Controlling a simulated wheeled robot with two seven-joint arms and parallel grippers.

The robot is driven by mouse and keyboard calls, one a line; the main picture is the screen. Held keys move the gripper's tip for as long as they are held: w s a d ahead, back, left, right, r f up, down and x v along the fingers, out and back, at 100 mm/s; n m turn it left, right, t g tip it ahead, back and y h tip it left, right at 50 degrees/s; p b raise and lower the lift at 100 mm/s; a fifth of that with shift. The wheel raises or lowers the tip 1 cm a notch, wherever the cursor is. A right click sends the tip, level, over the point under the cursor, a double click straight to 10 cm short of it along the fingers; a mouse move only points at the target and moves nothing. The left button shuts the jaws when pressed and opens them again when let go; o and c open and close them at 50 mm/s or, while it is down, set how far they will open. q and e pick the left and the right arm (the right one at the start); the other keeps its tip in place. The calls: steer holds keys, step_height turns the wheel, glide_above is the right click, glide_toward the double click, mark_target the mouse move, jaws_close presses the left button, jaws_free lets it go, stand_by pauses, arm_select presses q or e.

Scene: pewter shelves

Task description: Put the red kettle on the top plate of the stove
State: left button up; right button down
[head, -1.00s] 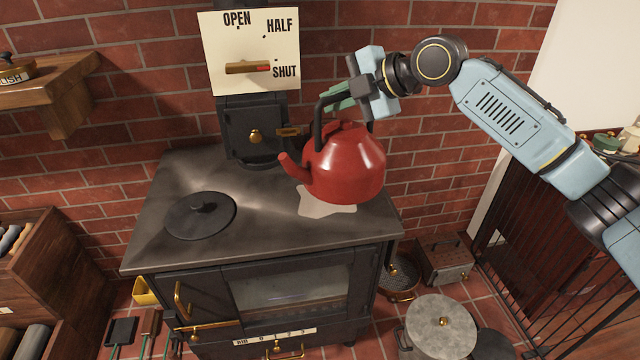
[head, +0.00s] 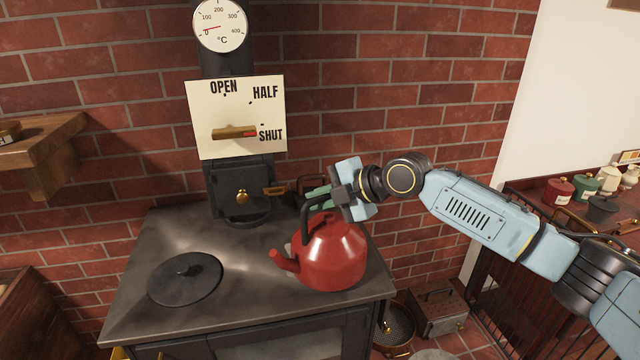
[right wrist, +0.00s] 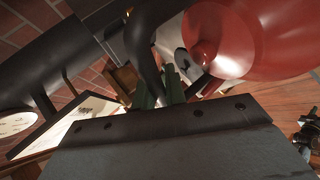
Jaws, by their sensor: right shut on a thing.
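The red kettle (head: 332,258) is upright at the right part of the stove's dark top plate (head: 235,295), with its spout to the left. I cannot tell whether its base touches the plate. My right gripper (head: 318,196) is shut on the kettle's dark arched handle from above. In the right wrist view the red kettle body (right wrist: 240,40) fills the upper right, and the green fingers of my right gripper (right wrist: 158,92) are at the dark handle. My left gripper is not in view.
A round black lid (head: 186,278) lies on the left of the stove top. The flue (head: 240,195) with a damper sign (head: 235,115) and a thermometer (head: 220,25) rises behind. A wooden shelf (head: 40,145) is on the left wall. The plate's middle is clear.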

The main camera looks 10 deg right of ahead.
steer(key=shift+w+f, duration=0.15)
steer(key=shift+f, duration=0.15)
steer(key=c, duration=1.5)
jaws_free()
steer(key=shift+f, duration=0.2)
steer(key=shift+o, duration=0.2)
steer(key=shift+r, duration=0.1)
steer(key=b+v, duration=0.2)
steer(key=v, duration=1)
steer(key=shift+a, duration=0.1)
